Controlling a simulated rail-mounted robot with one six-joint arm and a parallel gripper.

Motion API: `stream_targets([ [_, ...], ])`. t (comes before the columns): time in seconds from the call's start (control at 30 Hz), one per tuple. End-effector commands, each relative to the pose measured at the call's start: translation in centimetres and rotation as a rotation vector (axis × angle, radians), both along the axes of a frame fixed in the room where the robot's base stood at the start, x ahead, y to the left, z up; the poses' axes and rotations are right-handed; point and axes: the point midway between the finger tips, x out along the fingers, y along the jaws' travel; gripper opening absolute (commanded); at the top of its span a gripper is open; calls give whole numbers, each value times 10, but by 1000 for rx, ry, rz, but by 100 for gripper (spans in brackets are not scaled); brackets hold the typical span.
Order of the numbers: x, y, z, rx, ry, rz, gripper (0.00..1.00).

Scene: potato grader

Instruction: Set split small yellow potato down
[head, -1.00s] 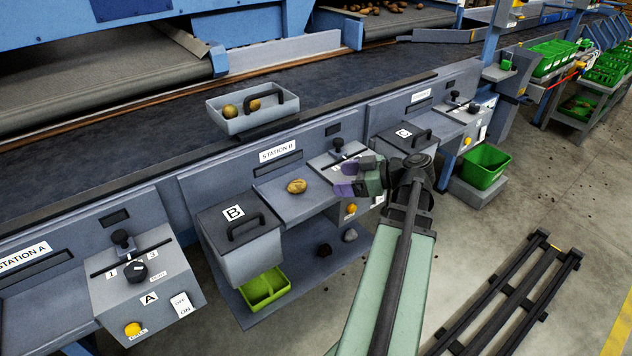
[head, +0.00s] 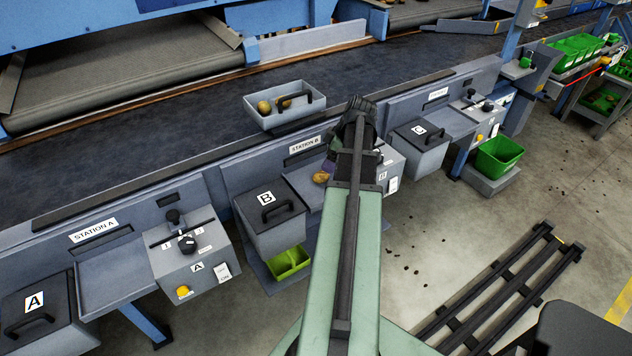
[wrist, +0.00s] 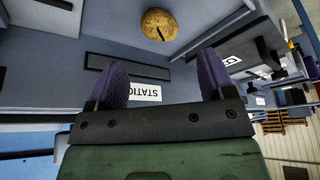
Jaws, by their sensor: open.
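The split small yellow potato (head: 320,178) lies on the grey shelf of Station B, partly covered by my arm in the head view. In the wrist view the potato (wrist: 159,24) shows a dark slit and sits at the top, beyond the fingertips and apart from them. My gripper (wrist: 163,75) is open, with two purple fingers spread and nothing between them. In the head view my gripper (head: 331,163) is mostly hidden behind my arm, close beside the potato.
A grey tray (head: 262,119) with two potatoes stands at the belt's edge behind Station B. The lidded bin B (head: 270,208) is left of the shelf, with a green bin (head: 288,262) below. A control box (head: 388,165) stands to the right, past my arm.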

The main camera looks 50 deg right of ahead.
Motion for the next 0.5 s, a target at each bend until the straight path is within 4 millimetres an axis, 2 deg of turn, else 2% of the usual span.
stream_targets([
  [0.03, 4, 1, -22, 0, 0, 1, 76],
  [0.1, 7, 3, -29, 0, -1, 1, 76],
  [0.27, 10, 4, -28, 0, -1, 1, 76],
  [0.5, 20, 10, -73, 0, -2, 1, 76],
])
